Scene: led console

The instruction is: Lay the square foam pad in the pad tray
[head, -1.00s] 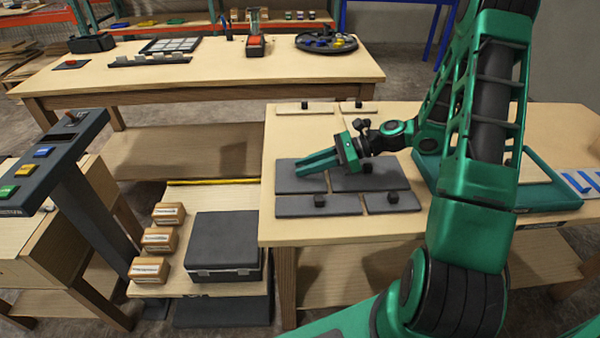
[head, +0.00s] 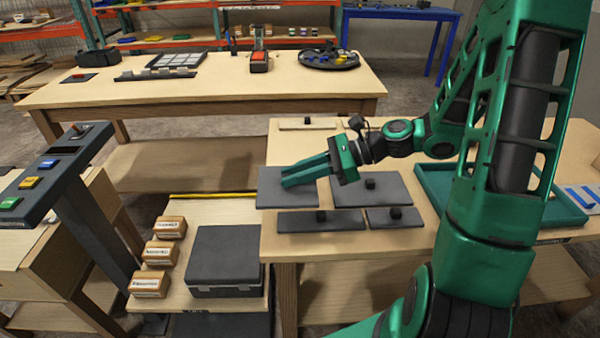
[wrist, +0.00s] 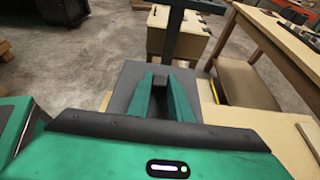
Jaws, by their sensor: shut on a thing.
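A dark grey, roughly square foam pad (head: 270,194) is under my gripper (head: 287,179) at the left end of the pad table. My gripper is shut on the pad's dark knob, which shows between the fingertips in the wrist view (wrist: 160,82); the pad (wrist: 127,82) spreads around them. The pad's left edge reaches past the table's left edge and it looks slightly raised, though the height is hard to judge. A green tray (head: 434,186) with a pale floor stands on the right of the table, partly hidden behind my arm.
Several other grey pads with dark knobs lie close by: one to the right (head: 388,190) and two in front (head: 340,224) (head: 382,222). A pale strip (head: 292,124) lies at the back. A dark case (head: 222,262) and small boxes (head: 165,254) stand on a lower shelf at left.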

